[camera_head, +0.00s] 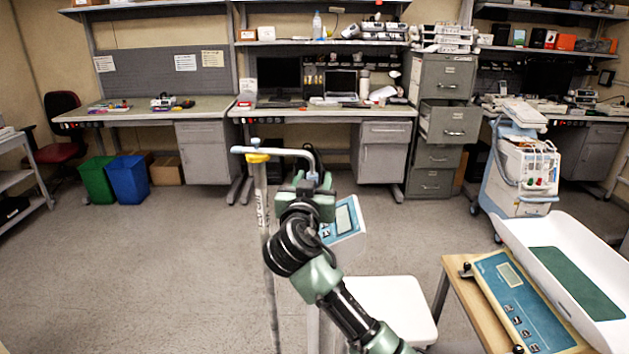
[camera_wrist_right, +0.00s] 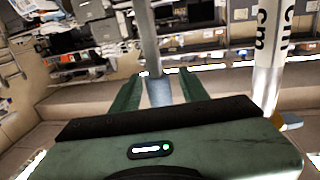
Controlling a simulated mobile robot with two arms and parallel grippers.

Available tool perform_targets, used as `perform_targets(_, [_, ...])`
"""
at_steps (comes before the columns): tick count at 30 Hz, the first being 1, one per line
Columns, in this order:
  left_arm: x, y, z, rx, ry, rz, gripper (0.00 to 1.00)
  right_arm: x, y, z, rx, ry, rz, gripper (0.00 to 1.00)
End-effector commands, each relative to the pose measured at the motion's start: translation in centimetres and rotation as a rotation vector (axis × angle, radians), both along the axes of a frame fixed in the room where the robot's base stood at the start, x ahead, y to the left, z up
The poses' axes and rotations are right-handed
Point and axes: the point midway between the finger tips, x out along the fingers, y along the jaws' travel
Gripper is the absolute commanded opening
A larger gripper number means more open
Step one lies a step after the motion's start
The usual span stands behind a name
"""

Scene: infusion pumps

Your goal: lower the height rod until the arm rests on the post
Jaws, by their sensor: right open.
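The upright height rod (camera_head: 264,215), pale with scale markings, stands left of my right arm. A grey arm (camera_head: 285,152) with a blue left end runs across its top, by a yellow piece (camera_head: 257,158), and bends down at its right end. I cannot tell whether arm and yellow piece touch. My right gripper (camera_head: 314,182) is at that bent end. In the right wrist view, its green fingers (camera_wrist_right: 159,84) are open, with a grey bar (camera_wrist_right: 148,38) between them. The "cm"-marked rod (camera_wrist_right: 270,60) is to the right there. My left gripper is not in view.
A blue display panel (camera_head: 343,219) and white platform (camera_head: 395,305) are partly behind my right arm. A wooden table (camera_head: 462,300) with a blue-panel device (camera_head: 520,305) and white tray scale (camera_head: 565,260) is at right.

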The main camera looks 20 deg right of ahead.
Motion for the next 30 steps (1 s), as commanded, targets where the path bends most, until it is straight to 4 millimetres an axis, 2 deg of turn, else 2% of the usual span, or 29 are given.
perform_targets(6, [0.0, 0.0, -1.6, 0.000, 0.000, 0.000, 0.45, -3.5, 1.7, -0.5, 0.005, 0.001, 0.002, 0.44])
perform_targets(12, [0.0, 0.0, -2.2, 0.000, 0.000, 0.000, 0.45, -5.6, 2.7, -0.3, 0.003, 0.002, 0.001, 0.44])
perform_targets(24, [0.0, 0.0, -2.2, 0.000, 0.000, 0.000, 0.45, -6.1, 2.8, -0.4, 0.002, 0.007, 0.000, 0.44])
perform_targets(26, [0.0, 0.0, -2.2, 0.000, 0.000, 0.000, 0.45, -6.2, 2.6, -1.2, 0.005, 0.025, 0.002, 0.44])
perform_targets(27, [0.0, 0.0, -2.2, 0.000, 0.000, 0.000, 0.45, -6.4, 2.5, -2.2, 0.009, 0.049, 0.005, 0.44])
perform_targets(29, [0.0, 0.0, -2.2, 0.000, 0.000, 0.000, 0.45, -7.0, 2.1, -4.6, 0.017, 0.106, 0.013, 0.44])
perform_targets(30, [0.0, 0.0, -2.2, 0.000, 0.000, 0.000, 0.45, -7.6, 1.8, -6.7, 0.023, 0.156, 0.023, 0.44])
